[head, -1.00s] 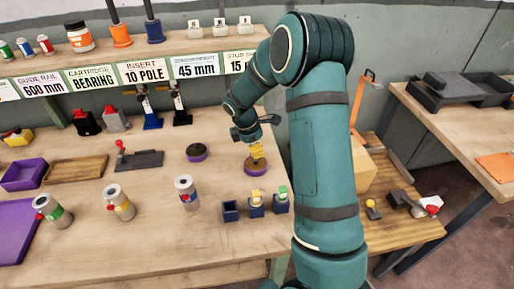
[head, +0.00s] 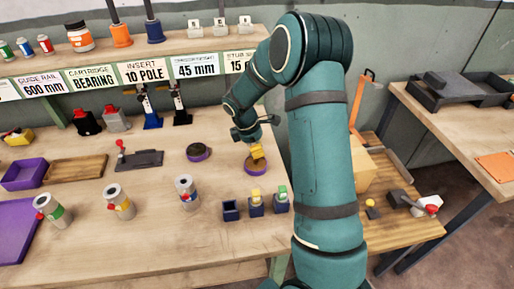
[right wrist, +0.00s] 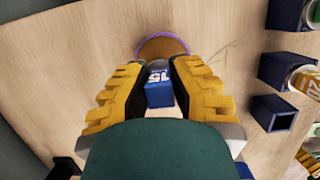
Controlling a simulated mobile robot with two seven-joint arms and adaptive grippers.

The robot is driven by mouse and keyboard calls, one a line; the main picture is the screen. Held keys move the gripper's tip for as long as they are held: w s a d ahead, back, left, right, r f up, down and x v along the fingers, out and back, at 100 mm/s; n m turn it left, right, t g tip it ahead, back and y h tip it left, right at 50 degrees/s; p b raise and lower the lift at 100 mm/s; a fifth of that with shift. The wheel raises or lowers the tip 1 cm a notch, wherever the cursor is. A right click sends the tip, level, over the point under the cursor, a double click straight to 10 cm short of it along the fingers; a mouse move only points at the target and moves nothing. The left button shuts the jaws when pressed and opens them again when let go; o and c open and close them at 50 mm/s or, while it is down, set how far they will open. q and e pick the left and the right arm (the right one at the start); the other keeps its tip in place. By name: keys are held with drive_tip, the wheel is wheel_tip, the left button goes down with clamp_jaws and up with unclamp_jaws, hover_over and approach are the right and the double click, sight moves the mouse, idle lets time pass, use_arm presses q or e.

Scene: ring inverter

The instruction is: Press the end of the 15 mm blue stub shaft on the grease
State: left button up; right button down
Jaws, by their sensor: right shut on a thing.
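My right gripper (head: 257,153), with yellow fingers, is shut on the blue stub shaft (right wrist: 160,90), whose white 15 marking shows in the right wrist view. In the head view the shaft is hidden behind the fingers. A round purple-rimmed dish with a brown face (head: 254,169) sits right below the gripper; its rim (right wrist: 162,37) also shows beyond the shaft in the right wrist view. I cannot tell whether the shaft's end touches it. A second purple-rimmed dish (head: 198,152), darker inside, stands to the left. My left gripper is not in view.
An empty dark blue holder (head: 231,211) and two filled holders (head: 256,208) (head: 281,204) stand in front of the dish. Cylinders with coloured bands (head: 187,190) stand to the left. A labelled shelf (head: 140,75) runs along the back. Bare wood lies between the dishes and cylinders.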

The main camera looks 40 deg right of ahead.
idle(0.4)
drive_tip(key=shift+r+p, duration=3)
drive_tip(key=shift+r, duration=0.55)
drive_tip(key=shift+f, duration=0.1)
